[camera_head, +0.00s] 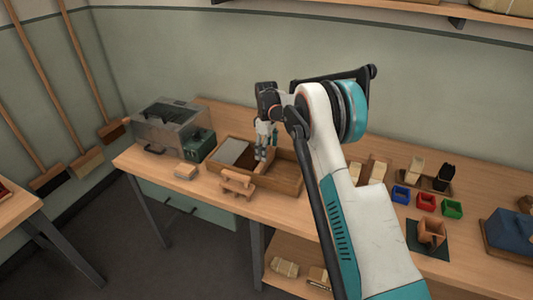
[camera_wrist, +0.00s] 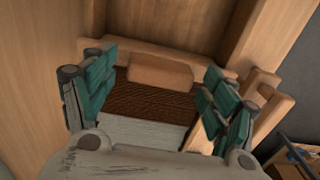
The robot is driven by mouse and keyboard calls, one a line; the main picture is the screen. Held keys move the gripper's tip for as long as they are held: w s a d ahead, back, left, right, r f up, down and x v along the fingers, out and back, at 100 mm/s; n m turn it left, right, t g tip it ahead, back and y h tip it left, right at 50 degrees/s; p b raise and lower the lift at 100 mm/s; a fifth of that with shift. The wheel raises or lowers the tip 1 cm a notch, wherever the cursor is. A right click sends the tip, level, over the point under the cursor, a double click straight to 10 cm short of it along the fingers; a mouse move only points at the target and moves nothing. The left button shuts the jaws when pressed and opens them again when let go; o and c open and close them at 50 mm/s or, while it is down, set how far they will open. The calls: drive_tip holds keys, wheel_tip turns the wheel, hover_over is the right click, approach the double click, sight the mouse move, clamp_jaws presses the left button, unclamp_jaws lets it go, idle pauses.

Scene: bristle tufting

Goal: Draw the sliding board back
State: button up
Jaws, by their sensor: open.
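A wooden tray (camera_head: 288,184) stands on the bench with raised walls. A pale grey board (camera_head: 233,152) lies in its left part. In the wrist view a pale grey strip (camera_wrist: 140,132), a brown textured strip (camera_wrist: 155,101) and a light wooden block (camera_wrist: 160,69) lie in a row inside the tray. I cannot tell for sure which is the sliding board. My gripper (camera_head: 261,156) points down over the tray's middle. Its fingers (camera_wrist: 150,105) are apart, one on each side of the strips, with nothing held. My gripper hides part of the tray's inside.
A wooden stand (camera_head: 238,184) is at the tray's front edge, a small block (camera_head: 186,172) to its left. A grey machine (camera_head: 168,128) and green box (camera_head: 199,145) stand left. Blue, red and green bins (camera_head: 426,202) sit right. Little bench is free between the stand and block.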

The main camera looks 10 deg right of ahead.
drive_tip(key=shift+f, duration=0.5)
drive_tip(key=c, duration=1.5)
drive_tip(key=s+d, duration=0.2)
drive_tip(key=d, duration=0.2)
drive_tip(key=s+d, duration=0.6)
drive_tip(key=d, duration=0.1)
drive_tip(key=shift+s+d, duration=0.25)
drive_tip(key=shift+d, duration=0.05)
drive_tip(key=o, duration=1.5)
drive_tip(key=shift+d, duration=0.15)
